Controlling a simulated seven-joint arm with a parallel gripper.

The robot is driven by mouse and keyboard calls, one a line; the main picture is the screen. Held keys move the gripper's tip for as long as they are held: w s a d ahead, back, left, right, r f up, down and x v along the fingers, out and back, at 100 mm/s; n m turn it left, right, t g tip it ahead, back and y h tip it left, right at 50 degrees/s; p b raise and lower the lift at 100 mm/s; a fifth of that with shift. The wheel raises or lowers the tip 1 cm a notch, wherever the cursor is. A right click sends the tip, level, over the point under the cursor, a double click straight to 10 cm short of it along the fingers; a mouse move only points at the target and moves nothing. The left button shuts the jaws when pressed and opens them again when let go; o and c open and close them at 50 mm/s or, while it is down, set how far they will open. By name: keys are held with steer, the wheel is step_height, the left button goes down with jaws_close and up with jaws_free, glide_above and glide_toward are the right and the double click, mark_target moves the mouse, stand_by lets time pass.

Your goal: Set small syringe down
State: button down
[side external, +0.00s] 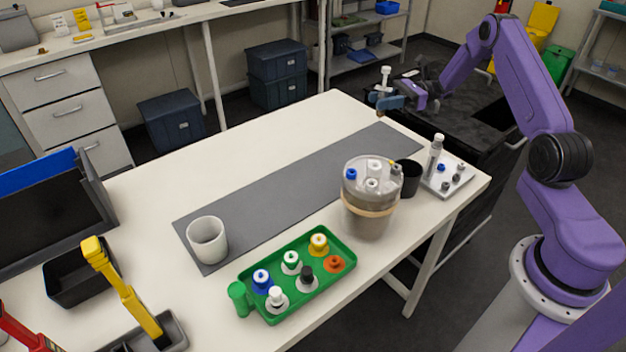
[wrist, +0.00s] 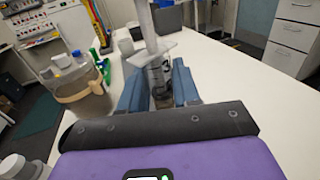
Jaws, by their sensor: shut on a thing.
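My gripper (side external: 388,100) is shut on a small syringe (side external: 385,76) in the side external view. It holds the syringe upright in the air near the far right end of the white table. In the wrist view the syringe (wrist: 150,28) stands between the two blue-grey fingers of my gripper (wrist: 158,88), with its clear flange just above them. The lower end of the syringe is partly hidden by the fingers. Another syringe (side external: 435,158) stands upright on a small light-coloured rack (side external: 460,181) at the table's right corner.
A lidded vessel (side external: 369,212) stands near the right front edge, beside a black cup (side external: 411,166). A green tray (side external: 331,281) holds several coloured caps. A white cup (side external: 207,241) stands at the left. The grey mat (side external: 300,185) is largely clear.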

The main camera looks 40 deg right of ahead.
steer(key=shift+m+t+h, duration=0.3)
steer(key=shift+m+t, duration=0.2)
steer(key=shift+t, duration=0.4)
steer(key=shift+w+d+f, duration=0.25)
steer(key=shift+d+f, duration=0.15)
steer(key=shift+f, duration=1.4)
steer(key=shift+w+d+f, duration=0.3)
steer(key=shift+d+f, duration=0.05)
steer(key=shift+f, duration=1.4)
steer(key=shift+w+d+f, duration=0.25)
steer(key=shift+d+f, duration=0.15)
steer(key=shift+f, duration=1.4)
steer(key=shift+f, duration=0.15)
steer(key=c, duration=0.8)
jaws_free()
